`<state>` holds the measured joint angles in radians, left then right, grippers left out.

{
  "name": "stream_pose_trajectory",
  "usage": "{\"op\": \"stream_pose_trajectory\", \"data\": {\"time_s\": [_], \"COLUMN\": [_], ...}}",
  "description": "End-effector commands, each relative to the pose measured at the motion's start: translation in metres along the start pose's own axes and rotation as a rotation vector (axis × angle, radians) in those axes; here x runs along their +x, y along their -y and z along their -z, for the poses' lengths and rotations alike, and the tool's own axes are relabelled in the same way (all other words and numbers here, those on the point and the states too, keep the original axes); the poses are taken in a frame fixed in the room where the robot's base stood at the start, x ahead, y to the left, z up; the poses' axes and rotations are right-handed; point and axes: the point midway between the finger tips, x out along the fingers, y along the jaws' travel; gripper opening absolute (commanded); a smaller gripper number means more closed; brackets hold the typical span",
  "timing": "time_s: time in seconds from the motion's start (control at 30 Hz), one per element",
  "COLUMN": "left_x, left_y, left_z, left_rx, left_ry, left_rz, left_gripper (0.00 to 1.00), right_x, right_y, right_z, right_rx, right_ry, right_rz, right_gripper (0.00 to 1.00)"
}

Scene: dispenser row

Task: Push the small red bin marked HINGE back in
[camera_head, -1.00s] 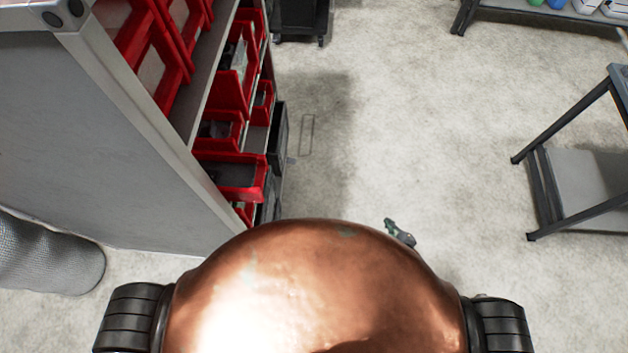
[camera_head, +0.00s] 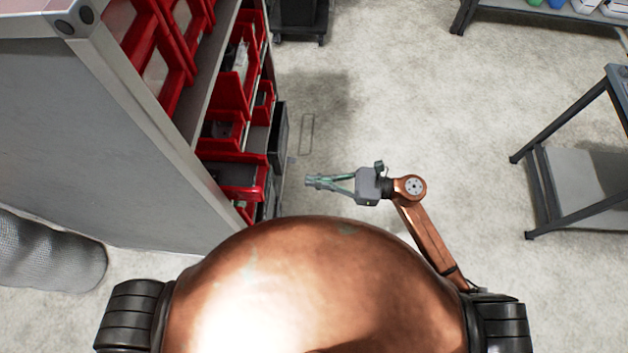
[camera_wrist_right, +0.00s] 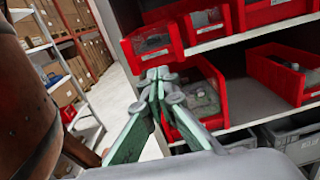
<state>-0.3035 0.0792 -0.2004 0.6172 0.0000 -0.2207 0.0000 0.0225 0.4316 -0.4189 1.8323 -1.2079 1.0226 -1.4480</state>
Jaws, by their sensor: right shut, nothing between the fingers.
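Small red bins sit in the shelf rack; no HINGE marking is readable, so I cannot tell which bin bears it. In the head view one red bin (camera_head: 258,189) juts out from the rack front near its closer end. My right gripper (camera_head: 312,182) is shut and empty, its fingers pointing left at the rack, with a gap to that bin. In the right wrist view the shut fingertips (camera_wrist_right: 160,76) show in front of a lower red bin (camera_wrist_right: 218,118), below an upper red bin (camera_wrist_right: 151,46). My left gripper is out of view.
The grey rack side panel (camera_head: 90,140) stands at the left. Grey bins (camera_wrist_right: 302,140) sit on the lowest visible shelf. A grey cart (camera_head: 585,190) stands at the right. The floor (camera_head: 430,110) between rack and cart is clear.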

Motion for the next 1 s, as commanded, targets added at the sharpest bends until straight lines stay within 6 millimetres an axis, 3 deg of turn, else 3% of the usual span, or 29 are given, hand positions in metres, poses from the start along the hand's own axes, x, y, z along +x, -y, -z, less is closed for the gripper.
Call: {"op": "stream_pose_trajectory", "data": {"time_s": [0.1, 0.6, 1.0], "left_x": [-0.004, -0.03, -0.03], "left_y": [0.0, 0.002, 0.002], "left_z": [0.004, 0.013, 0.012], "left_rx": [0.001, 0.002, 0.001], "left_ry": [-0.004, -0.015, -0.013], "left_rz": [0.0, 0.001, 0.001], "left_gripper": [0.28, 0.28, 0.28], "right_x": [0.01, 0.086, 0.092], "right_y": [-0.009, -0.009, -0.009], "right_z": [-0.004, -0.003, -0.001], "right_rx": [-0.046, -0.042, -0.042], "right_ry": [-0.012, -0.011, -0.012], "right_rz": [-0.026, -0.024, -0.023], "right_gripper": [0.0, 0.0, 0.0]}}
